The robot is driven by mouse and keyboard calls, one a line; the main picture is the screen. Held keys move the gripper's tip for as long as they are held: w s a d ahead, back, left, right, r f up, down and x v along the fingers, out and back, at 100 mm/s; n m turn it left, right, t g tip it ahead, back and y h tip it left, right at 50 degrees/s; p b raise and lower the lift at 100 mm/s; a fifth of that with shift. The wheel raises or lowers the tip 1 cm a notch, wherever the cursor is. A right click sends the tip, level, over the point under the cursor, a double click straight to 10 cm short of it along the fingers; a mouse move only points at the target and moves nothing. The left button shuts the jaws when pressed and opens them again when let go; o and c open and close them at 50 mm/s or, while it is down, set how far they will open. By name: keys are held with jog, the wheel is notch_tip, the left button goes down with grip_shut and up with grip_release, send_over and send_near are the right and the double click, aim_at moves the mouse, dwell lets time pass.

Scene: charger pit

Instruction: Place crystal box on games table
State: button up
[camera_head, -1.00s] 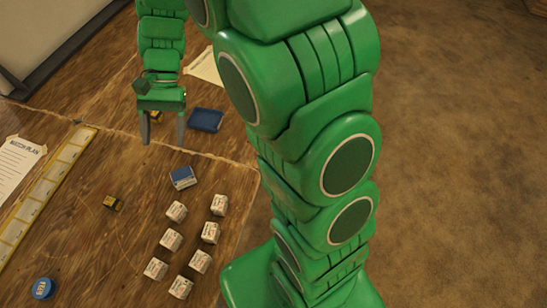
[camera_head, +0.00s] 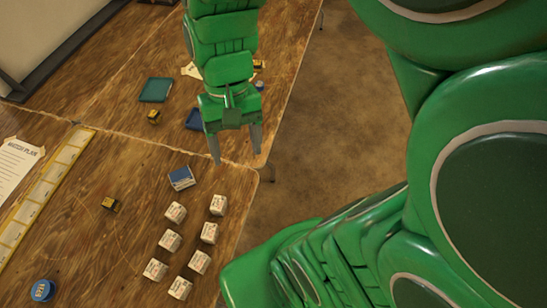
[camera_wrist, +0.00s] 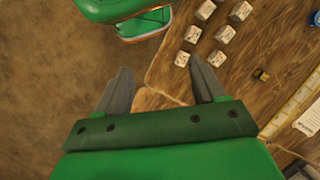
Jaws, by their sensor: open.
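My gripper (camera_head: 237,152) is open and empty, above the wooden table (camera_head: 130,155) near its right edge. Its two grey fingers also show in the wrist view (camera_wrist: 160,75), with floor and a table corner below. I cannot tell which thing is the crystal box. Several small white printed boxes (camera_head: 170,241) stand on the near part of the table, below the gripper in the head view. A blue-and-white box (camera_head: 181,178) lies just left of the fingertips. Small yellow-and-black boxes lie at the near left (camera_head: 110,204) and farther back (camera_head: 153,117).
A teal flat item (camera_head: 156,90) and a dark blue one (camera_head: 193,120), partly hidden by my gripper, lie on the far part. A round blue tin (camera_head: 42,290), a yellow strip (camera_head: 40,195) and a paper sheet (camera_head: 17,165) are at left. Brown floor (camera_head: 325,130) lies right of the table.

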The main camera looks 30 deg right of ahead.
jog(key=s+d+n+t+h, duration=0.1)
jog(key=s+d, duration=0.3)
jog(key=s, duration=0.2)
jog(key=shift+s+d+r, duration=0.15)
jog(key=shift+s+r, duration=0.05)
jog(key=shift+s, duration=0.05)
